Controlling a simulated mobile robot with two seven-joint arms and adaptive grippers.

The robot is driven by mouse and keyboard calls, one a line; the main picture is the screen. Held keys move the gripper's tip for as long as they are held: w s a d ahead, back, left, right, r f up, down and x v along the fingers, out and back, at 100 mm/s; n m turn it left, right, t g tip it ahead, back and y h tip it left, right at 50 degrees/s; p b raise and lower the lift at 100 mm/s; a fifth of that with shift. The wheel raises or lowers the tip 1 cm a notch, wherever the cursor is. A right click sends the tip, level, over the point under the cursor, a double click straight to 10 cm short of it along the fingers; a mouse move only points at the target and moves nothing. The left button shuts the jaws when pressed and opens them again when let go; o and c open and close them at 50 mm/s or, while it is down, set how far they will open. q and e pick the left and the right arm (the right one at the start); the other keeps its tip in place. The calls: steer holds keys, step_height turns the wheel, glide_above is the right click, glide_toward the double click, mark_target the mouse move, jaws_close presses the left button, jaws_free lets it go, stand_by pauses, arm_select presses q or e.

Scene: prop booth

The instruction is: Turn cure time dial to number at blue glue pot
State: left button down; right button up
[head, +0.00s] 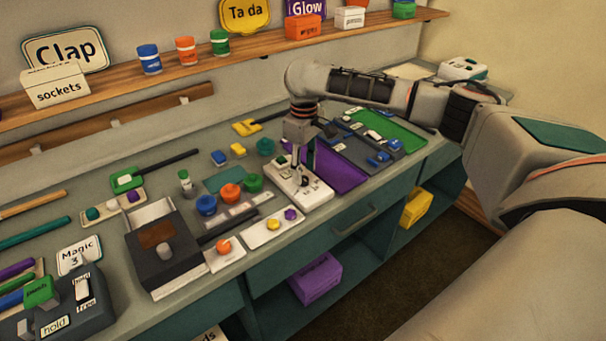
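My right gripper (301,165) comes down from above onto a white panel (317,193) on the bench. A small dark knob or lever shows at its fingertips. I cannot tell whether the fingers touch or grip it, and no cure time dial or number can be read there. A blue pot (206,206) stands on the bench left of the panel, beside an orange pot (231,193) and a green pot (252,182). A blue jar (149,60) with a white label stands on the shelf. I cannot tell which is the glue pot. My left gripper is out of view.
A dark box with a grey knob (165,252) stands left of the pots. A purple tray (338,168) lies right of the white panel. Left are a "Magic 3" card (79,255) and a switch box (67,310). My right arm spans the right side.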

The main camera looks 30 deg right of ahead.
mark_target(304, 181)
steer(key=shift+f, duration=1.3)
jaws_close()
